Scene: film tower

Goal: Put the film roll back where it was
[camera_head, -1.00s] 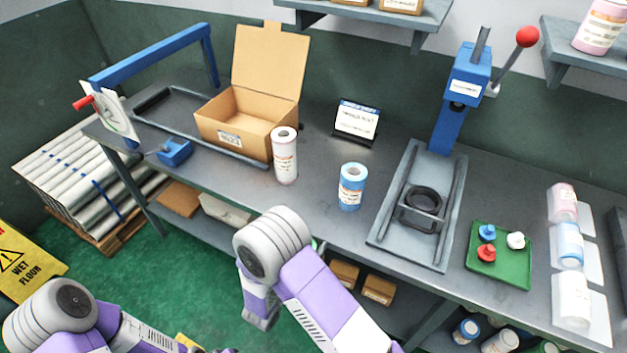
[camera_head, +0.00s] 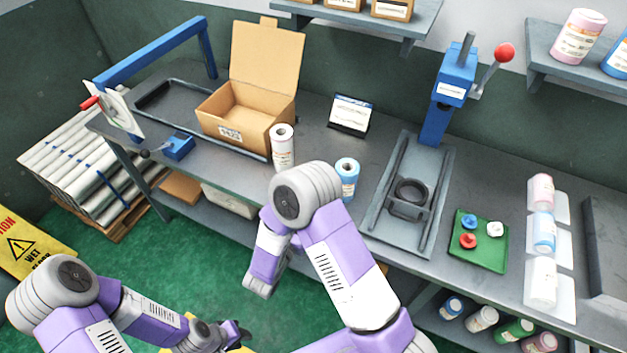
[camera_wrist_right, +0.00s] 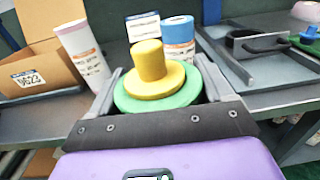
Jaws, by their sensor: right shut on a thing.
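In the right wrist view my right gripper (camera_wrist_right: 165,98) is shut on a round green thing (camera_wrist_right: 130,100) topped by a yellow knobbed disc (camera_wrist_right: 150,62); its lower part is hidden. In the head view these fingers and the held thing are hidden by my right arm. My left gripper (camera_head: 238,334) is low at the bottom, over the floor; its opening is unclear. A white film roll (camera_head: 282,148) stands upright beside the open carton (camera_head: 225,128). A blue film roll (camera_head: 347,176) stands to its right. Both also show in the wrist view, white (camera_wrist_right: 82,55) and blue (camera_wrist_right: 178,42).
The bench holds a press with a red-knobbed lever (camera_head: 455,85), a green tray (camera_head: 462,250) of knobbed plugs, and several rolls in white holders at the right (camera_head: 543,235). A small sign (camera_head: 350,113) stands behind. Several rolls lie under the bench (camera_head: 482,318). A wet-floor sign (camera_head: 30,245) stands left.

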